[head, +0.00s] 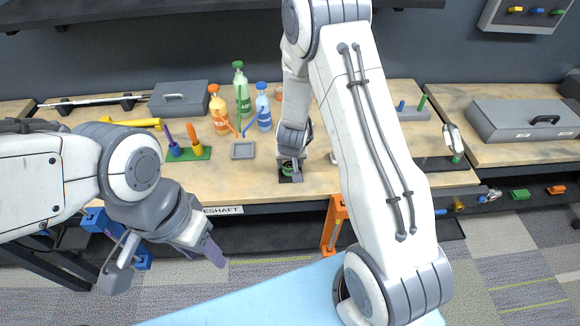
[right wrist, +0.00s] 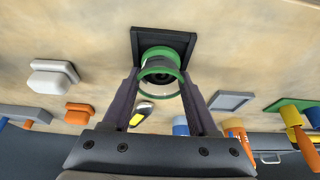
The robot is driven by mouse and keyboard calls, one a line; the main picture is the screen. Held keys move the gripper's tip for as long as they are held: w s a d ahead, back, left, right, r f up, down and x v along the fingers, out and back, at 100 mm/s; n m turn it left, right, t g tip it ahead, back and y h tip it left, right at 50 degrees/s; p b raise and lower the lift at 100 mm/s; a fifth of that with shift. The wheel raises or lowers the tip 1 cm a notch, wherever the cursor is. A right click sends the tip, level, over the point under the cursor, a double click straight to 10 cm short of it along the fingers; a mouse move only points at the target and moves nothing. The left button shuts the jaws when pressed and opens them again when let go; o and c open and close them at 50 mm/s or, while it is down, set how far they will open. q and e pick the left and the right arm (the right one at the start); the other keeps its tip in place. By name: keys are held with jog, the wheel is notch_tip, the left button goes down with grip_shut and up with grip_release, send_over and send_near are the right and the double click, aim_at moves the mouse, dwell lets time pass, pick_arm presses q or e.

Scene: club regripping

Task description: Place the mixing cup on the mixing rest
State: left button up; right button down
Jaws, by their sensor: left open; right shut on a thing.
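The mixing cup (right wrist: 160,62), with green rims and a dark middle, is between the fingers of my right gripper (right wrist: 160,84) in the right wrist view. The gripper is shut on it. In the head view the cup's green rim (head: 304,189) shows beside the right gripper (head: 291,174), which hides part of it. The mixing rest, a black square pad (right wrist: 188,38), is behind the cup in the right wrist view, and the cup overlaps it. I cannot tell whether they touch. My left gripper (head: 168,258) is open and empty in front of the bench.
On the bench (head: 330,178) stand orange, green and blue bottles (head: 243,88), a grey square tray (head: 243,150), and a green stand with upright tools (head: 190,152). Grey cases (head: 180,98) lie at the back. An orange bracket (head: 335,222) hangs at the front edge.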

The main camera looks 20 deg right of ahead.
jog(key=shift+f, duration=0.35)
jog(key=shift+f, duration=0.1)
jog(key=shift+c, duration=0.9)
grip_release()
